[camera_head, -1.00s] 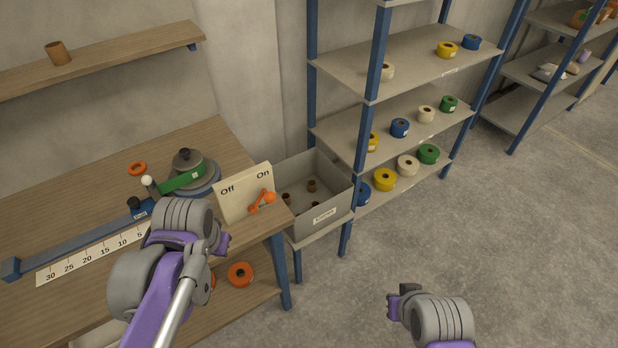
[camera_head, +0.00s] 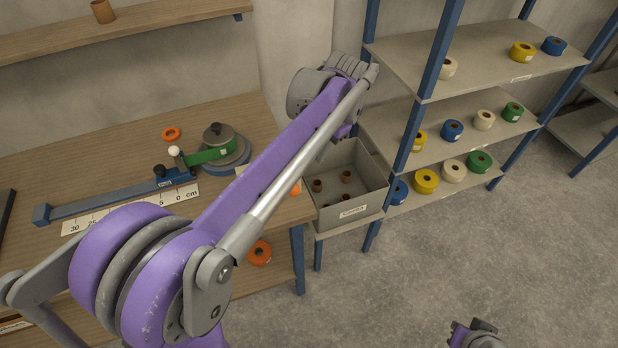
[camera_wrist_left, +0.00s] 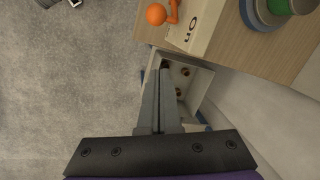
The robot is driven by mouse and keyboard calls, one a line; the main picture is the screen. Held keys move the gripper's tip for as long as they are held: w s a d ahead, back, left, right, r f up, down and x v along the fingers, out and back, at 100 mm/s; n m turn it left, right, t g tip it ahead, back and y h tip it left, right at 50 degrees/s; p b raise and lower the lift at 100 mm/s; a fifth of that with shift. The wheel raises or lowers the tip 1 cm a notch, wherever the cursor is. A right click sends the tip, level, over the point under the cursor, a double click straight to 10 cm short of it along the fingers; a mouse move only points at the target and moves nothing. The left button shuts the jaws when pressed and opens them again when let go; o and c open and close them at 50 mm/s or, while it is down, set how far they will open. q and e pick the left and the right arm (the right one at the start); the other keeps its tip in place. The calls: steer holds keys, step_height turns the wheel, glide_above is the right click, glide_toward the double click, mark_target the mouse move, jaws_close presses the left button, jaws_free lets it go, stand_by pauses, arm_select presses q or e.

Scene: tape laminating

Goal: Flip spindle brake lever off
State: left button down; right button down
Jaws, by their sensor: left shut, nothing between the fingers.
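The brake switch is a cream panel with an orange lever. In the head view the spindle (camera_head: 218,140) holds a green tape roll. My right gripper (camera_head: 483,325) is partly in view at the bottom.
A grey bin (camera_head: 352,212) with several brown cores stands right of the wooden bench (camera_head: 110,150). Shelves (camera_head: 480,75) with tape rolls stand further right. A blue arm with a ruler (camera_head: 130,210) lies on the bench. Open floor (camera_head: 450,240) lies in front.

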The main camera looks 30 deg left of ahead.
arm_select(q)
steer(key=shift+f, duration=0.1)
steer(key=s+a+f, duration=0.2)
steer(key=s+f, duration=0.1)
steer(key=f, duration=0.5)
steer(key=shift+s+a, duration=0.3)
steer(key=shift+a, duration=0.1)
steer(key=shift+p, duration=0.3)
steer(key=shift+s+a+r+t+h, duration=0.2)
steer(key=shift+s+r+t+h, duration=0.05)
steer(key=shift+t+h, duration=0.05)
